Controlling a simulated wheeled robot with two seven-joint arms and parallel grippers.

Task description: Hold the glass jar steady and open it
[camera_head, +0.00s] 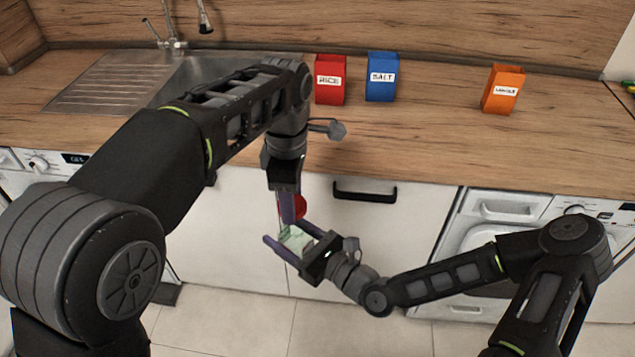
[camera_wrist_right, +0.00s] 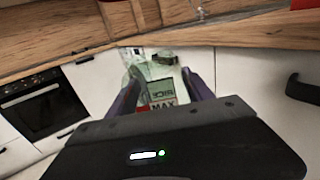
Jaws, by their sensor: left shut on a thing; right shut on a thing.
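A pale green glass jar (camera_head: 296,240) is held between the fingers of my right gripper (camera_head: 284,244), in front of the counter. In the right wrist view, the jar (camera_wrist_right: 152,72) sits between both fingers, with a label partly showing. My left gripper (camera_head: 288,206) points down above the jar and is shut on a small red round thing, which looks like the lid (camera_head: 300,205). Its fingers hide part of the lid. No red lid shows on the jar in the right wrist view. The exact gap between lid and jar is hard to tell.
On the wooden counter (camera_head: 430,150) stand a red rice box (camera_head: 330,92), a blue salt box (camera_head: 382,88) and an orange box (camera_head: 502,90). A sink (camera_head: 190,80) is at the back left. White cabinets and a washing machine (camera_head: 495,230) are below the counter.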

